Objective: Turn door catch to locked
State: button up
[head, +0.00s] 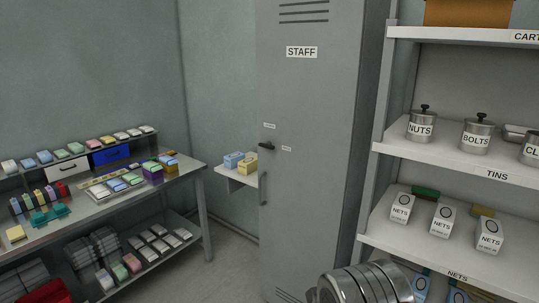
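The door catch (266,146) is a small dark lever on the left part of a tall grey locker door (310,110) marked STAFF. It appears to lie roughly level. One small label (269,126) is above the catch and another small label (287,149) is to its right; both are too small to read. A vertical pull handle (263,188) sits below the catch. The door looks closed. No gripper fingers can be made out in the head view, and nothing is seen touching the catch.
A small wall shelf (231,176) with blue and yellow boxes is left of the locker. A workbench (185,176) loaded with packs stands further left. A white rack (400,166) with tins and NETS boxes is at right. Bare floor (215,275) shows before the locker's left side.

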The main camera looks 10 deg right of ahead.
aim_at(268, 146)
jog(key=k, duration=0.65)
jog(key=u, duration=0.7)
jog(key=i, duration=2.5)
jog(key=z, duration=0.65)
